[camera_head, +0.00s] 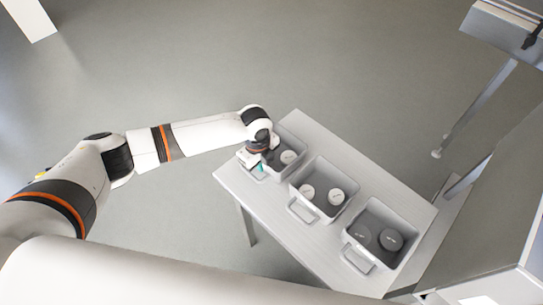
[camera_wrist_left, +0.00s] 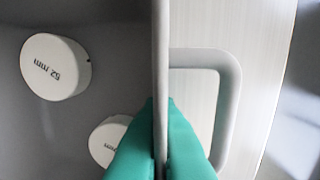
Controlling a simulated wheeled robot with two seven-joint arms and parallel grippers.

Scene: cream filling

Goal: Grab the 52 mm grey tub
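The left grey tub (camera_head: 285,138) stands at the far left end of the table, with round pale pieces inside. In the left wrist view its wall rim (camera_wrist_left: 160,50) runs upright through the middle. One pale piece (camera_wrist_left: 56,67) in it reads "52 mm"; a second (camera_wrist_left: 107,143) is partly hidden by a finger. My left gripper (camera_head: 261,167) is at the tub's handle side. Its teal fingertips (camera_wrist_left: 160,104) lie close against both faces of the wall, one inside, one outside beside the handle (camera_wrist_left: 228,95). My right gripper is not in view.
The table (camera_head: 297,236) also bears a middle grey tub (camera_head: 328,166) with two pale round pieces and a right grey tub (camera_head: 385,212) with two dark ones. A metal frame (camera_head: 478,112) stands at the right. The floor beyond the table is clear.

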